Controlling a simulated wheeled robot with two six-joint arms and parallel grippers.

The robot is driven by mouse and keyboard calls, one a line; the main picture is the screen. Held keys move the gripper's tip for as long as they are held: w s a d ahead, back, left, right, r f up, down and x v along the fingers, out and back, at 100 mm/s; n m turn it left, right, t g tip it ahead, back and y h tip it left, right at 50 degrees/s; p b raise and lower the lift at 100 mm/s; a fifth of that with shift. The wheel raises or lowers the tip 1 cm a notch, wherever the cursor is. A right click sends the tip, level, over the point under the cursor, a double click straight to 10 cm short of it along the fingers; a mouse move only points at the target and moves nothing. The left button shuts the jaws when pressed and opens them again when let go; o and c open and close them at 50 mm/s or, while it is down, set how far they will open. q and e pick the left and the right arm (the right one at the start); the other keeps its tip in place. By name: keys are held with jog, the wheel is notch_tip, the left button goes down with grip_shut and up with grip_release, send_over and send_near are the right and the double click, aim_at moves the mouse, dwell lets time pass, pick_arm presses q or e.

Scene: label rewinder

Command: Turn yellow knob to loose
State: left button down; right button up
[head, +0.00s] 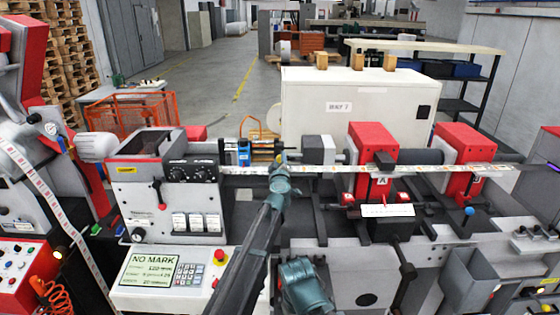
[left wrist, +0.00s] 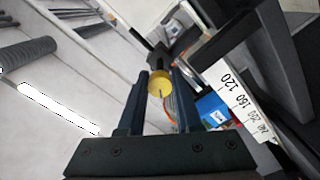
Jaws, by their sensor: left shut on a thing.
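The yellow knob (left wrist: 160,81) is a small round disc with a thin dark mark on its face, in the middle of the left wrist view. My left gripper (left wrist: 161,86) has a dark finger on each side of the knob and is shut on it. In the head view my left gripper (head: 281,160) is at the white label strip, in the centre of the machine. There the knob is mostly hidden behind the gripper and wrist.
The label strip (head: 330,169) runs across the machine to the red blocks (head: 373,150) at right. A numbered scale (left wrist: 233,84) and a blue part (left wrist: 212,109) lie close to the right finger. A control panel (head: 165,277) reading NO MARK stands at front left.

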pick_arm(q)
jog(key=n, duration=0.4)
jog(key=shift+n, duration=1.8)
jog(key=c, duration=0.6)
grip_release()
jog(key=shift+s, duration=0.1)
jog(key=s, duration=1.3)
jog(key=shift+s, duration=0.35)
